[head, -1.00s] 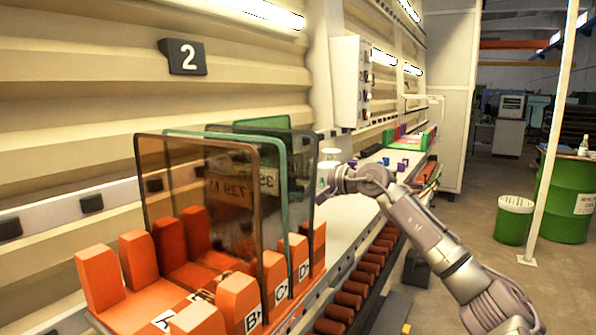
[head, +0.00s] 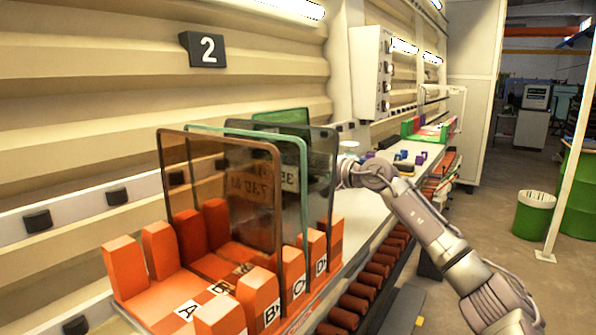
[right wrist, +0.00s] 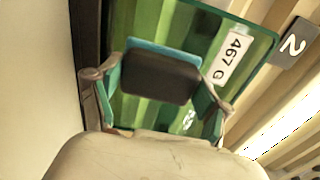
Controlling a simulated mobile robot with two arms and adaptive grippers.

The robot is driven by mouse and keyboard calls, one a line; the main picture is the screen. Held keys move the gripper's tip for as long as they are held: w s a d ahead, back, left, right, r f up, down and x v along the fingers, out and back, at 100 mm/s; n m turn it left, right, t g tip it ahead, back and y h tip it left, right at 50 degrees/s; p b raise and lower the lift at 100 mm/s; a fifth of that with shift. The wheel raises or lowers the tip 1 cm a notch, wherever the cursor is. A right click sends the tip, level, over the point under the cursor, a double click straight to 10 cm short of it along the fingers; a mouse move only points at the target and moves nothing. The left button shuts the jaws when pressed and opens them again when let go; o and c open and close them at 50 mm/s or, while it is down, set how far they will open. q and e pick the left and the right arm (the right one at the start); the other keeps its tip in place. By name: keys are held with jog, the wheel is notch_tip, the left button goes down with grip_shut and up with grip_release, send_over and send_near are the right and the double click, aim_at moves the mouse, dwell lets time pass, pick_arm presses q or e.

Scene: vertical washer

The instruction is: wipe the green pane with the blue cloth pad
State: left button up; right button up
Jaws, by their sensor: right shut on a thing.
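My right gripper (right wrist: 160,82) is shut on the blue cloth pad, a dark block with a blue layer (right wrist: 165,53) along its far edge. The pad is in front of the green pane (right wrist: 262,42), which carries a white label reading 467 G. I cannot tell whether the pad touches the pane. In the head view only the top of the green pane (head: 281,116) shows clearly, behind the other panes. My right arm comes in from the right, and its gripper is hidden behind the grey pane. My left gripper is not in view.
A brown pane (head: 222,190), a teal-edged clear pane (head: 303,215) and a grey pane (head: 322,180) stand upright close together in an orange lettered rack (head: 150,300). A roller conveyor (head: 345,318) runs along the front. A plate numbered 2 (head: 206,49) is on the wall.

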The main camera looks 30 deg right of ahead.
jog(key=shift+p+x, duration=0.45)
jog(key=shift+x, duration=0.5)
jog(key=shift+w+d, duration=0.35)
jog(key=shift+d, duration=0.6)
jog(key=shift+w+d, duration=0.4)
jog(key=shift+d, duration=0.5)
jog(key=shift+s+a+b, duration=0.2)
jog(key=shift+a+b, duration=0.1)
jog(key=shift+a, duration=0.3)
jog(key=shift+s+a, duration=0.25)
jog(key=shift+a, duration=0.4)
jog(key=shift+s+a, duration=0.25)
jog(key=shift+a, duration=0.4)
